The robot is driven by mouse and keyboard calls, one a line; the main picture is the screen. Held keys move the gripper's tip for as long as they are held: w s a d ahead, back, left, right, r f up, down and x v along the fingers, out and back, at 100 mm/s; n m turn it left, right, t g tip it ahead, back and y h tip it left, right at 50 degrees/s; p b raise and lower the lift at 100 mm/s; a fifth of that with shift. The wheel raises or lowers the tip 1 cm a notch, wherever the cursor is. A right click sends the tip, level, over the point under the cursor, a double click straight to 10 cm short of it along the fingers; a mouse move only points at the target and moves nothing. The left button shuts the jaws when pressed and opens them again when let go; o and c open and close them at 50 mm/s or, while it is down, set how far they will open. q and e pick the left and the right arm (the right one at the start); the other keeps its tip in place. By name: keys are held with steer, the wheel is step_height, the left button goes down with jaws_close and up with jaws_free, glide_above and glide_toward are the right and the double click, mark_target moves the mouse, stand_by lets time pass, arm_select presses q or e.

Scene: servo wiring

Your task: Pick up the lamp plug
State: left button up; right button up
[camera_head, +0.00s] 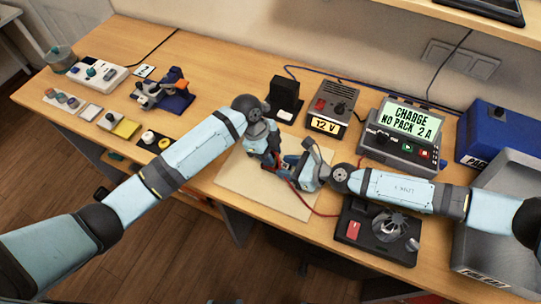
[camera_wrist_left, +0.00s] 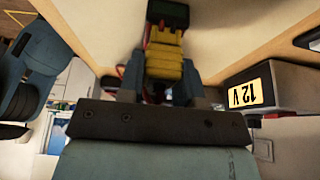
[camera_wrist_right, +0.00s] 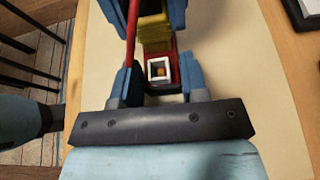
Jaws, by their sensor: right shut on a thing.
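My right gripper (camera_head: 291,168) is shut on a small dark red part with a white square socket (camera_wrist_right: 159,70) on its end, seen between its fingers in the right wrist view. A yellow part (camera_wrist_right: 153,30) lies just beyond it, and a red cable (camera_wrist_right: 132,28) runs beside the left finger. My left gripper (camera_head: 272,157) is close to the right one over the pale mat (camera_head: 233,172). I cannot tell which part is the lamp plug.
A 12 V supply box (camera_head: 332,105) and a charger (camera_head: 402,135) stand behind the mat. A black fan unit (camera_head: 378,232) is at its right, and a grey tray (camera_head: 500,200) lies farther right. Small parts and a blue-orange stand (camera_head: 160,90) are at left.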

arm_select(q)
steer(key=shift+c, duration=1.1)
steer(key=shift+r, duration=0.1)
step_height(320, 180, up, 10)
steer(key=shift+f, duration=0.1)
arm_select(e)
steer(key=o, duration=1.1)
steer(key=shift+c, duration=0.2)
steer(key=v, duration=1.2)
